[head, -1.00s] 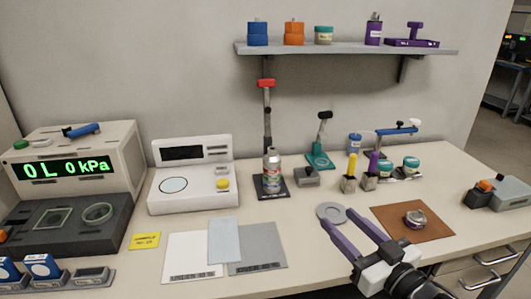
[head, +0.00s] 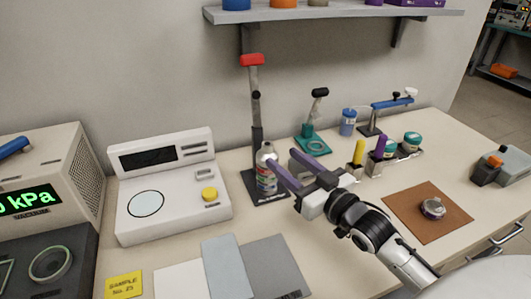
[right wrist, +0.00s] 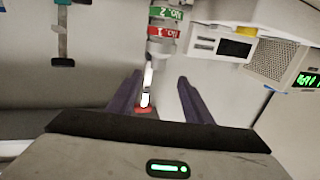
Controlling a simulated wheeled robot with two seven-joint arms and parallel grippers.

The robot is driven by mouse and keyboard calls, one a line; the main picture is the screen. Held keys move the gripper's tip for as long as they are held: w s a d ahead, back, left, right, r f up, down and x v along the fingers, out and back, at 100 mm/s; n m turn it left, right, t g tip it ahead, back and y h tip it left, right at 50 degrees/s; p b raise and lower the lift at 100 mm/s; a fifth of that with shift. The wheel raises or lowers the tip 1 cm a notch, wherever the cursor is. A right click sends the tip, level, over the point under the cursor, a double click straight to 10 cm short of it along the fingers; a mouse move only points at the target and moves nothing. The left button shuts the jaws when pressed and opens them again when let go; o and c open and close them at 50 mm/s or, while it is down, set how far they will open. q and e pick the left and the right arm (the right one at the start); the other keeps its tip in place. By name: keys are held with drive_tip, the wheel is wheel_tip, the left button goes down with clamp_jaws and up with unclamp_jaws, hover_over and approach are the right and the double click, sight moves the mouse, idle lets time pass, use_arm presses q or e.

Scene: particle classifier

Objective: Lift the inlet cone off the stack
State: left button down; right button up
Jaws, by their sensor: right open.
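The stack (head: 267,180) is a slim metallic cylinder with coloured bands, upright on a black base at the foot of the post stand. The inlet cone (head: 266,150) is its pale tapered top. In the right wrist view the stack (right wrist: 164,25) shows upside down, with green No.2 and red No.1 bands, beyond the fingertips. My right gripper (head: 281,158) is open and empty. Its purple fingers point at the stack from the right and overlap its right edge in the head view; I cannot tell whether they touch it. My left gripper is not in view.
A post stand (head: 256,110) with a red top rises close behind the stack. A white instrument (head: 170,190) stands to the left. Yellow and purple handled tools (head: 359,153) stand to the right. A brown mat (head: 410,205) carries a small round part (head: 433,209).

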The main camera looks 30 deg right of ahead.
sight(271, 148)
drive_tip(key=shift+w+d+f, duration=0.1)
drive_tip(key=shift+w+f, duration=0.05)
drive_tip(key=shift+w, duration=1.35)
drive_tip(key=shift+w+d+f, duration=0.1)
drive_tip(key=shift+w, duration=1.4)
drive_tip(key=shift+r, duration=0.1)
clamp_jaws()
